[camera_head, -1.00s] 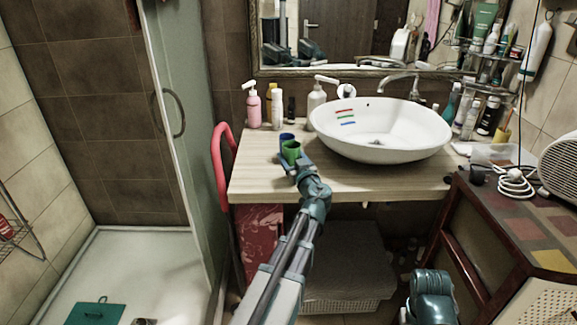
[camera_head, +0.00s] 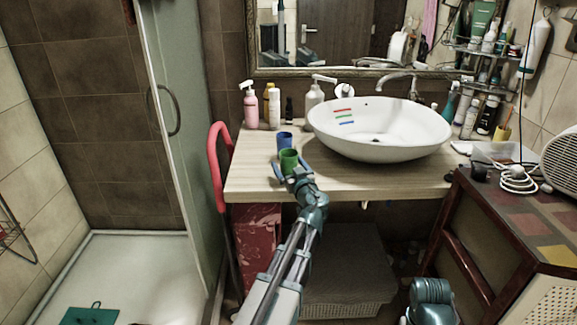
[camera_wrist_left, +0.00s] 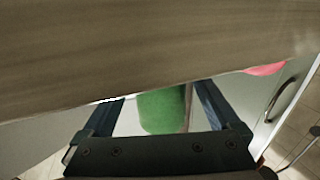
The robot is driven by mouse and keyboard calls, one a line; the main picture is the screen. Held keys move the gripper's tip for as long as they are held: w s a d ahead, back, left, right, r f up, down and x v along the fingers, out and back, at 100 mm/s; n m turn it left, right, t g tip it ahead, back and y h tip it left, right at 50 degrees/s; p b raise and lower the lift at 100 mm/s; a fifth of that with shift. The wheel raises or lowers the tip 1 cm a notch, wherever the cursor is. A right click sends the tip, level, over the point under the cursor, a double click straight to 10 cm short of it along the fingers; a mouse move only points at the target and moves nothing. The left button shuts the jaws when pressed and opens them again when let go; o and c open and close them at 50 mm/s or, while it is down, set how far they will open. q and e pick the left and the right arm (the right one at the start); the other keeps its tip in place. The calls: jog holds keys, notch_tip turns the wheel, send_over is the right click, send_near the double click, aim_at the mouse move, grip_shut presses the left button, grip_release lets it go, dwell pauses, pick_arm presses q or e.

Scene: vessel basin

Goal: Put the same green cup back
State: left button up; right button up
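The green cup (camera_head: 288,161) is upright over the front left part of the wooden counter, close in front of the blue cup (camera_head: 285,139). My left gripper (camera_head: 289,173) is at the green cup with a finger on either side. In the left wrist view the green cup (camera_wrist_left: 163,112) shows between the two spread fingers (camera_wrist_left: 160,104), with a clear gap on its left. Its far end is cut off by the wood. I cannot tell whether its base touches the counter. My right gripper is out of view.
The wooden counter (camera_head: 255,179) carries a white basin (camera_head: 385,148) right of the cups. A pink pump bottle (camera_head: 250,106) and other bottles stand behind. A red hose-like loop (camera_head: 214,155) is at the counter's left edge. Free counter lies left of the cups.

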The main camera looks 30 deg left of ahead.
pick_arm(q)
jog(key=shift+r, duration=0.25)
jog(key=v, duration=1.2)
jog(key=shift+f, duration=0.1)
jog(key=s+d+f+m+g+h+p, duration=0.1)
jog(key=s+d+m+g+h+p, duration=0.5)
jog(key=d, duration=0.8)
jog(key=s+d+f+m+g+h+p, duration=0.1)
jog(key=s+d+m+g+h+p, duration=0.5)
jog(key=s+d+p, duration=0.7)
jog(key=shift+s+d+f+m, duration=0.35)
jog(key=shift+d+m, duration=0.2)
jog(key=shift+m, duration=0.45)
